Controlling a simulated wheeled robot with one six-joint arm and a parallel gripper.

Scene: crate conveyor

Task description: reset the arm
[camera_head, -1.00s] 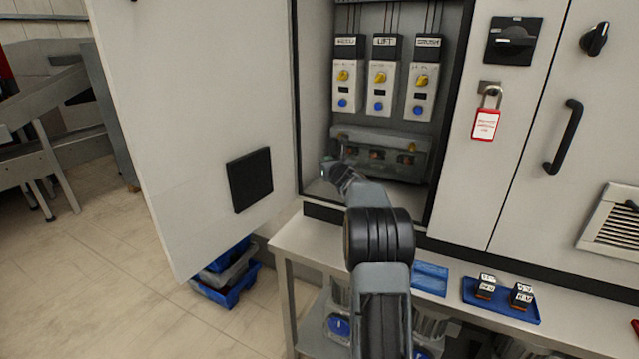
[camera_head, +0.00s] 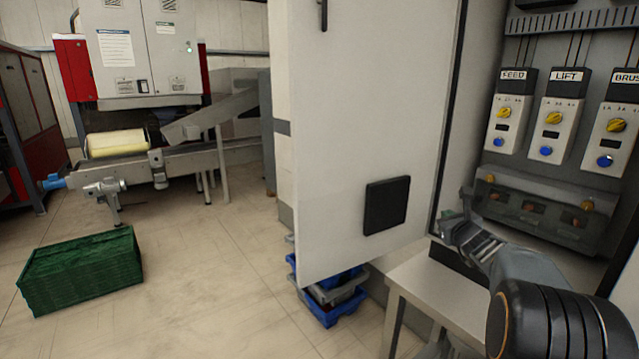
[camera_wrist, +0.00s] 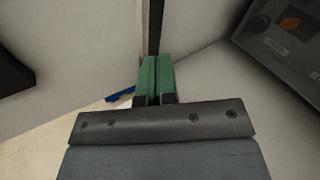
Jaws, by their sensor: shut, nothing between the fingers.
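My gripper (camera_head: 447,220) is at the lower left of the open electrical cabinet, near the hinge side of its door, in the head view. In the wrist view its green fingers (camera_wrist: 156,78) are together with nothing between them. The open cabinet door (camera_head: 370,120) stands to the left of the gripper. The cabinet holds the FEED unit (camera_head: 505,115), the LIFT unit (camera_head: 557,118) and a third unit (camera_head: 612,125) cut off by the picture edge. A grey box with a clear cover (camera_head: 530,208) sits below them, to the right of my gripper.
A metal bench (camera_head: 420,290) stands under the cabinet. Blue and grey crates (camera_head: 330,300) are stacked below the door. A green crate stack (camera_head: 82,270) is on the floor at left. A conveyor machine (camera_head: 140,150) stands at the back. The floor between is clear.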

